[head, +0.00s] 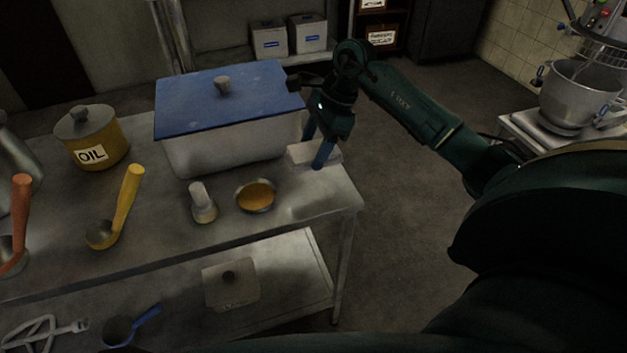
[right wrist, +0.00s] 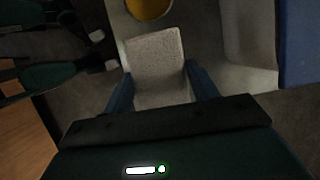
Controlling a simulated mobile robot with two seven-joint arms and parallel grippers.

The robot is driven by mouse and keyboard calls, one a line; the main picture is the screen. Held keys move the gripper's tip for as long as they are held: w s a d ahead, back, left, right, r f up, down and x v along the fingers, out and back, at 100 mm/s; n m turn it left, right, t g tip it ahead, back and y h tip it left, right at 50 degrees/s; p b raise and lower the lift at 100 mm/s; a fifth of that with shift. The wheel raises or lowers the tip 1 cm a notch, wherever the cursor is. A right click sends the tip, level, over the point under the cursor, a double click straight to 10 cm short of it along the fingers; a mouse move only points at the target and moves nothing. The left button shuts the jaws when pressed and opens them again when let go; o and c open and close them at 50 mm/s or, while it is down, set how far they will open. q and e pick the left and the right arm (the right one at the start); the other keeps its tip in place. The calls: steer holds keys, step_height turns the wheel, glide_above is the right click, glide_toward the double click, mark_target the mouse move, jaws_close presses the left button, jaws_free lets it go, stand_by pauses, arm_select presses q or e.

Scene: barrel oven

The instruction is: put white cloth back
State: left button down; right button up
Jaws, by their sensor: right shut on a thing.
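The white cloth (head: 300,155) is a pale, flat folded piece at the right end of the metal table (head: 290,205), beside the blue-lidded box. My right gripper (head: 319,150) is over it with its blue fingers pointing down, one on each side. In the right wrist view the cloth (right wrist: 155,62) lies between the fingers of the gripper (right wrist: 161,88), which is shut on it. I cannot tell whether the cloth touches the table. In the right wrist view, a second dark gripper (right wrist: 108,65) shows at the left, at the end of a dark arm; its finger opening is unclear.
The white box with a blue lid (head: 225,95) stands just left of the cloth. A bowl of orange contents (head: 255,196) and a brush-like white-topped item (head: 203,203) stand in front. A yellow oil pot (head: 92,138) is farther left. Open floor lies right of the table.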

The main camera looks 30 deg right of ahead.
glide_above(308, 187)
steer(key=d, duration=0.2)
steer(key=f, duration=0.4)
steer(key=shift+s+a+f, duration=0.15)
steer(key=shift+a+f, duration=0.05)
steer(key=shift+a, duration=0.05)
step_height(308, 187, down, 3)
steer(key=shift+f, duration=0.1)
steer(key=shift+f, duration=0.2)
steer(key=o, duration=1)
